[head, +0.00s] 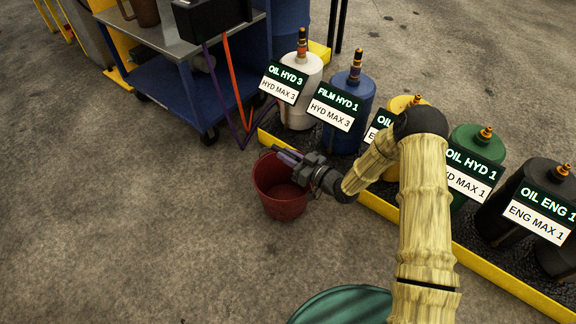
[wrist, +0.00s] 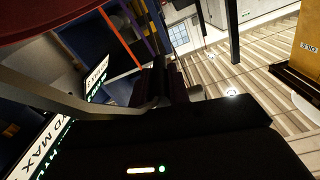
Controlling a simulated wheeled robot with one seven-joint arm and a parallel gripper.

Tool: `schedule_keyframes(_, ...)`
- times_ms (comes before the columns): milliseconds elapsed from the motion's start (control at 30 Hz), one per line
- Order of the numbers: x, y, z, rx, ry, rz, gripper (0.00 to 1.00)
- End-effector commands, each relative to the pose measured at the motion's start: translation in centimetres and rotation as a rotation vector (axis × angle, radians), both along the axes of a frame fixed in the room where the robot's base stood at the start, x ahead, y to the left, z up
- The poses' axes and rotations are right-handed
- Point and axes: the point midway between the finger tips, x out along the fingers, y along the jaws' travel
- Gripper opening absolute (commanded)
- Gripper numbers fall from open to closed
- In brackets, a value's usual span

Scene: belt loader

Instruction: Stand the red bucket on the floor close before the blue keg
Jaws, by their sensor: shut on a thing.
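The red bucket (head: 280,205) is upright in the head view, left of the arm and on the near side of the yellow-edged tray. My gripper (head: 290,157) is at its upper rim and shut on it; the exact grip is hard to make out. I cannot tell whether its base touches the floor. The blue keg (head: 346,135), labelled FILM HYD 1, stands in the tray, up and to the right of the bucket. In the wrist view a dark red surface (wrist: 50,22) at the top left looks like the bucket, close to the camera.
A white keg (head: 297,108) stands left of the blue one; yellow, green (head: 480,140) and black kegs stand right. The yellow tray edge (head: 440,243) runs along them. A blue cart (head: 180,90) with hanging hoses stands upper left. Floor at left (head: 120,230) is clear.

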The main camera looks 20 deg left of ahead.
Motion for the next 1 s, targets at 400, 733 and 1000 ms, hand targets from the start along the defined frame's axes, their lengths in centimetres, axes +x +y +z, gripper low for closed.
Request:
schedule_keyframes(400, 0.0, 0.1, -3.8, 0.001, 0.0, 0.001, 0.0)
schedule_keyframes(733, 0.0, 0.1, -3.8, 0.001, 0.0, 0.001, 0.0)
schedule_keyframes(1000, 0.0, 0.0, -4.0, 0.0, 0.0, 0.0, 0.4)
